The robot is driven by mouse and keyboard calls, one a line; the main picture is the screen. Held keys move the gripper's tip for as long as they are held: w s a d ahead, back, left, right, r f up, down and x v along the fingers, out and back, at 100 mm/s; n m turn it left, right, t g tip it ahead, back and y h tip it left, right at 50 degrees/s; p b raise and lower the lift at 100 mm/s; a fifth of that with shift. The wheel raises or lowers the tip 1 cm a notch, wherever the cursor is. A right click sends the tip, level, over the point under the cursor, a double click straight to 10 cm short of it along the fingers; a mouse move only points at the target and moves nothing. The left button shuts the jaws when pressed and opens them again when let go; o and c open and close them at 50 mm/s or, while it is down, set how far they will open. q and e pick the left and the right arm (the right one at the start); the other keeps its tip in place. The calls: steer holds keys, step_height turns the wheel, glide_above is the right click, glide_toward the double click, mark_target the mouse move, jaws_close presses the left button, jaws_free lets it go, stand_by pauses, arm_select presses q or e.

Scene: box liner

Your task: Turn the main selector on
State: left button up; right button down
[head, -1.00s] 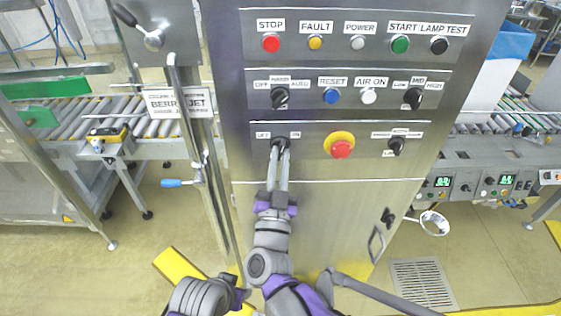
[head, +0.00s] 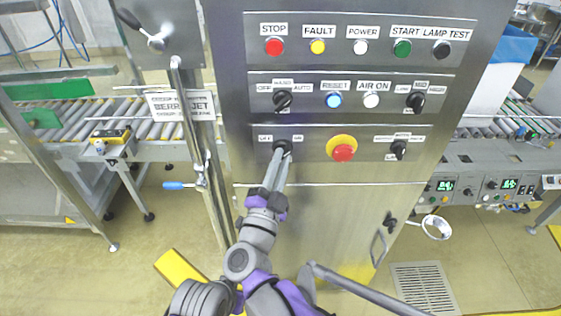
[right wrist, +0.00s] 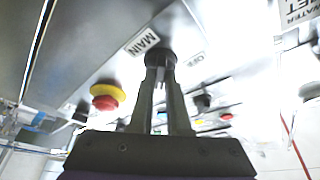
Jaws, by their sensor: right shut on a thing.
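The main selector (head: 281,144) is a small black knob at the left of the panel's lower row, between the OFF and ON labels. My right gripper (head: 283,155) reaches up from below and is shut on it. In the right wrist view, the fingers (right wrist: 160,85) close around the dark knob (right wrist: 160,57), beside the MAIN label (right wrist: 142,43). The fingers hide part of the knob, so its exact pointer angle is unclear. My left gripper is not in view.
A red emergency button on a yellow ring (head: 342,149) sits right of the selector. Several lamps and buttons fill the rows above, including a bright blue RESET (head: 333,99) and white POWER lamp (head: 360,47). A blue-handled lever (head: 180,185) hangs left of the cabinet.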

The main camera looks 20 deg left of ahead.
steer(key=c, duration=0.9)
jaws_free()
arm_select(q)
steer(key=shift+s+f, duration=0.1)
arm_select(e)
steer(key=shift+f, duration=0.1)
